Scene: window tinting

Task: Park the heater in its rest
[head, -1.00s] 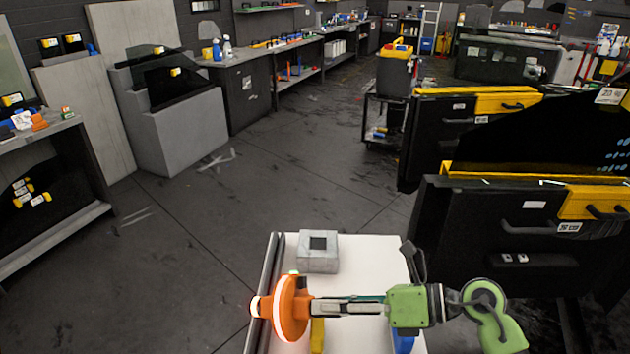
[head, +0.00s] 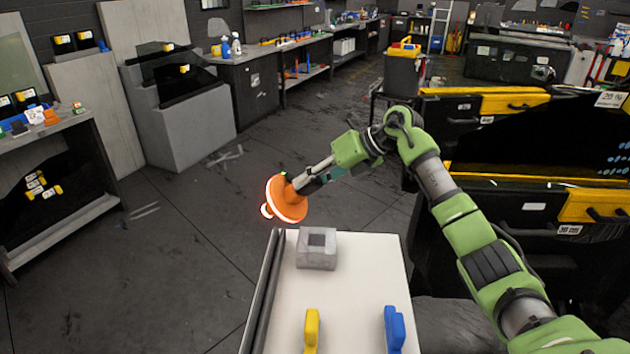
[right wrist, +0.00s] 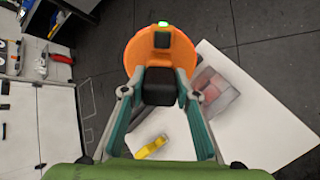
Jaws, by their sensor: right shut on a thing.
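The heater is an orange disc-shaped tool (head: 286,200) with a glowing tip at its lower left. My right gripper (head: 304,183) is shut on it and holds it in the air, tilted, beyond the far left corner of the white table. In the right wrist view the orange heater (right wrist: 160,50) sits between the fingers (right wrist: 160,85), with a green light on top. A grey block with a dark square recess (head: 317,262), likely the rest, stands on the white table (head: 365,275), below and right of the heater. The recess looks empty. My left gripper is out of view.
A yellow tool (head: 311,328) and a blue tool (head: 394,328) stand at the near part of the table. Dark rails run along its left edge. Black cabinets with yellow drawers (head: 590,205) stand at the right. Open floor lies left.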

